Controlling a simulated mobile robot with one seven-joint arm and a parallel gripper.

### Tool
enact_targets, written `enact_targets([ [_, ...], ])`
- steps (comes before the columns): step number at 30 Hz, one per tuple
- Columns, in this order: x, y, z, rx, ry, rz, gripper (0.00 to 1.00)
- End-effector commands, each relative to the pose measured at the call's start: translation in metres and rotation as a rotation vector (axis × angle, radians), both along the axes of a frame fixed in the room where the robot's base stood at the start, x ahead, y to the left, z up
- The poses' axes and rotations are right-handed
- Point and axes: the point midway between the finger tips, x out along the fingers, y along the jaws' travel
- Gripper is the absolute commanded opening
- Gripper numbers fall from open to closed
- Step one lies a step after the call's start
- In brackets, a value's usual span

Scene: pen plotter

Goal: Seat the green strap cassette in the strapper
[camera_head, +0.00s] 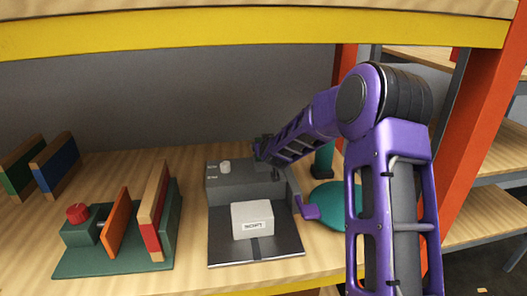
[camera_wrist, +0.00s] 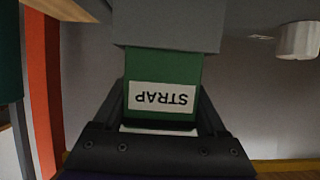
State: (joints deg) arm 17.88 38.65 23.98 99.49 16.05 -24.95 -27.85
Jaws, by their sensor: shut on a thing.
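The green strap cassette (camera_wrist: 162,66), with a white label reading STRAP upside down, shows in the wrist view. My gripper (camera_wrist: 162,108) is shut on it, a dark finger at either side. Its far end meets or passes behind a grey block (camera_wrist: 165,28); I cannot tell how far in it sits. In the head view, a dark grey machine (camera_head: 225,183) with a pale knob stands mid-shelf, probably the strapper. My gripper (camera_head: 264,151) is at its back right there, and the cassette is hidden.
A white labelled box (camera_head: 252,220) sits on the machine's dark front plate. Left is a green fixture (camera_head: 110,262) with a red knob and upright boards. A teal disc (camera_head: 328,196) lies to the right, partly behind my arm. The yellow shelf beam (camera_head: 200,36) crosses overhead.

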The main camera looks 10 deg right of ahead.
Motion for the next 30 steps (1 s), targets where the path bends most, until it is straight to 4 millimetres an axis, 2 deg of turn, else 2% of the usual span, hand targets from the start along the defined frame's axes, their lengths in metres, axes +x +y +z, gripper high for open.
enact_targets([
  [1, 0.0, -0.001, -0.011, 0.001, 0.002, -0.002, 0.14],
  [3, 0.0, 0.0, -0.017, 0.003, 0.001, -0.001, 0.14],
  [14, 0.0, 0.0, -0.021, 0.001, -0.001, 0.0, 0.14],
  [15, 0.0, 0.0, -0.02, 0.001, 0.0, 0.0, 0.8],
  [18, 0.0, 0.0, -0.019, 0.001, 0.0, 0.0, 0.98],
  [29, 0.0, 0.0, -0.014, 0.002, 0.0, -0.001, 1.0],
  [30, -0.005, 0.0, -0.014, 0.0, 0.0, 0.0, 1.0],
])
